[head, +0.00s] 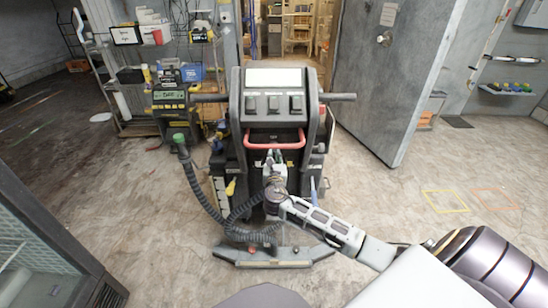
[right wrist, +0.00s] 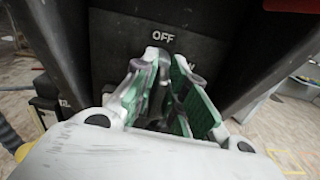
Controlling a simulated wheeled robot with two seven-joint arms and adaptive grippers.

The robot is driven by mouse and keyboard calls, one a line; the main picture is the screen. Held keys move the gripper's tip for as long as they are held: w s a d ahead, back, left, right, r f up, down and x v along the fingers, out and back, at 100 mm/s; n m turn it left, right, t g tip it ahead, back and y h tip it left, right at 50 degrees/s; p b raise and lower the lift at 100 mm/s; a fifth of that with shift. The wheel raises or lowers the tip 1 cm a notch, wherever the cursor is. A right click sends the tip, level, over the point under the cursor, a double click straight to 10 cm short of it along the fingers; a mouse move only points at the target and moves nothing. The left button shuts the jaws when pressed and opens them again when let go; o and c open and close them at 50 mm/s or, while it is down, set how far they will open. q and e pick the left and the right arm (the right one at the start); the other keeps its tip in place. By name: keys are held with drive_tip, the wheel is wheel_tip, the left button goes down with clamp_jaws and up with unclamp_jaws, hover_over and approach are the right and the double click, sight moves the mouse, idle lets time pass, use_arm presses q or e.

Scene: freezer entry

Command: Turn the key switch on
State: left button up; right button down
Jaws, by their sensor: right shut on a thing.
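The key switch is on the dark front panel of the floor-cleaning machine (head: 237,125), below its red bar. In the right wrist view a white OFF label (right wrist: 163,38) shows on the panel just above my fingertips. My right gripper (head: 274,158) is at the panel, under the red bar. In the right wrist view its green-padded fingers (right wrist: 163,75) are closed in on the switch below the label. The fingers hide most of the switch, so I cannot tell which way it is turned. My left gripper is not in view.
The red bar (head: 258,145) crosses the panel just above my right gripper. A black ribbed hose (head: 200,195) hangs at the machine's left. A metal door (head: 375,75) stands open behind right. Shelving with containers (head: 150,60) stands behind left. Floor at the right is clear.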

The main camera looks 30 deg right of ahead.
drive_tip(key=m, duration=0.3)
drive_tip(key=shift+s+d+f, duration=0.1)
drive_tip(key=shift+m, duration=0.5)
drive_tip(key=shift+d+f+m, duration=0.1)
drive_tip(key=shift+m, duration=0.7)
use_arm(q)
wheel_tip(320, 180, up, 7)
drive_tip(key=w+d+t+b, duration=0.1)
drive_tip(key=b, duration=0.4)
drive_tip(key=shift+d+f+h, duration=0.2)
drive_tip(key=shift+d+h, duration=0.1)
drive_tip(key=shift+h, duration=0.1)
use_arm(e)
drive_tip(key=shift+s+d+f+m, duration=0.1)
drive_tip(key=shift+f+m, duration=0.05)
drive_tip(key=shift+m, duration=1.8)
drive_tip(key=shift+s+d+f+m, duration=0.1)
drive_tip(key=shift+f+m, duration=0.05)
drive_tip(key=shift+m, duration=1.85)
drive_tip(key=shift+d+f+m, duration=0.1)
drive_tip(key=shift+f+m, duration=0.05)
drive_tip(key=shift+m, duration=1.8)
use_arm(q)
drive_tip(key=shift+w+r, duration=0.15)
use_arm(e)
drive_tip(key=c, duration=1.6)
unclamp_jaws()
